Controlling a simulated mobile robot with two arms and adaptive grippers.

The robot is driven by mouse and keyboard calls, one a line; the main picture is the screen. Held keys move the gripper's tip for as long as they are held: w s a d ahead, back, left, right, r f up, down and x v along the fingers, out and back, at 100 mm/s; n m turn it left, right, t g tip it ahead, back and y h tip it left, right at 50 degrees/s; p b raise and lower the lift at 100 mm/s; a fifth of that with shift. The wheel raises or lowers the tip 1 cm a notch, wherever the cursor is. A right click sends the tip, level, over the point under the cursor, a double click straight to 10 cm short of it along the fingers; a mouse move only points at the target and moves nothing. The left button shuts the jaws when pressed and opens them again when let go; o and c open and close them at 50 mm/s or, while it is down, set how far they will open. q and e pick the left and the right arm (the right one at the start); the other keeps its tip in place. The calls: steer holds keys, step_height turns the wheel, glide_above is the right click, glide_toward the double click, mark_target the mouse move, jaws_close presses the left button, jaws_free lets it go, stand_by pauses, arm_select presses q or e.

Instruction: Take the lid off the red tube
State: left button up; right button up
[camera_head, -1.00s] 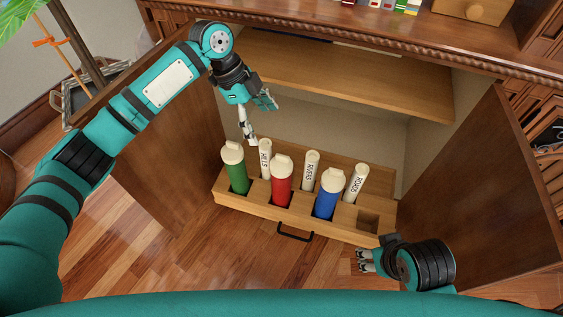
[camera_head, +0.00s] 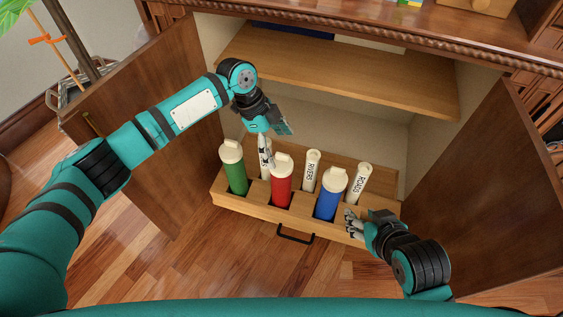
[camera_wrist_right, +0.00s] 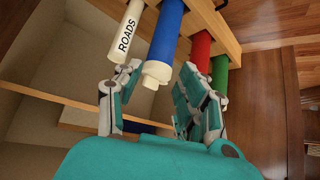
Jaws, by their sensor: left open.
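The red tube (camera_head: 281,187) stands in a front slot of the wooden rack (camera_head: 230,204), its cream lid (camera_head: 282,160) on top. My left gripper (camera_head: 266,158) is open and points down just left of that lid, in front of the scroll behind it. From this view I cannot tell whether it touches the lid. My right gripper (camera_head: 351,223) is at the rack's front right, beside the blue tube (camera_head: 328,200). In the right wrist view its fingers (camera_wrist_right: 158,92) are spread and empty. The red tube (camera_wrist_right: 202,48) shows there behind the blue one.
A green tube (camera_head: 236,178) stands left of the red one. Cream scrolls marked RIVERS (camera_head: 311,172) and ROADS (camera_head: 359,183) stand in the back row. Cabinet doors flank the rack, and a shelf (camera_head: 340,75) hangs above. A dark handle (camera_head: 295,236) sticks out in front.

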mark_target(284, 164)
arm_select(q)
steer(key=x, duration=0.1)
steer(key=b+x, duration=0.1)
steer(key=x, duration=0.3)
steer(key=shift+s+a+f+b, duration=0.1)
steer(key=shift+a+f+b, duration=0.05)
steer(key=shift+a+b, duration=0.2)
arm_select(e)
steer(key=w+a+r+t+y, duration=0.1)
steer(key=w+a+r+t, duration=0.1)
steer(key=w+r+t, duration=0.2)
steer(key=shift+w+a+r+t, duration=0.2)
steer(key=shift+w+r+t, duration=0.2)
steer(key=shift+w+r, duration=0.5)
arm_select(q)
steer(key=shift+c, duration=0.5)
steer(key=c, duration=0.8)
arm_select(e)
steer(key=shift+f, duration=0.1)
